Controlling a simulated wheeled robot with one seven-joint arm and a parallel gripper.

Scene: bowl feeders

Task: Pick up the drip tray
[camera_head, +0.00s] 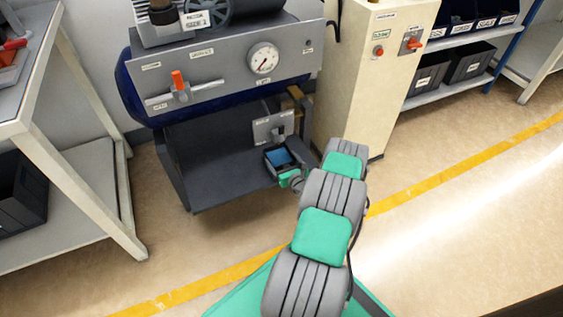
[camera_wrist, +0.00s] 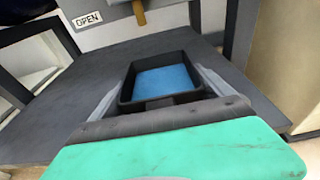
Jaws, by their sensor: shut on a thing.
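The drip tray is a small black open-topped box with a blue bottom. In the head view the drip tray (camera_head: 283,160) is over the dark lower shelf of the compressor stand. In the wrist view the drip tray (camera_wrist: 165,80) sits between the two grey fingers, level and upright. My gripper (camera_wrist: 160,92) is shut on the drip tray; its fingers lie along the tray's left and right sides. In the head view my gripper (camera_head: 284,170) is small and partly hidden by my arm. I cannot tell whether the tray touches the shelf.
The dark shelf (camera_head: 215,160) extends left of the tray and is clear. A grey valve plate (camera_head: 268,128) stands behind the tray. The compressor panel (camera_head: 215,70) with gauge is above. A beige cabinet (camera_head: 362,80) stands close on the right.

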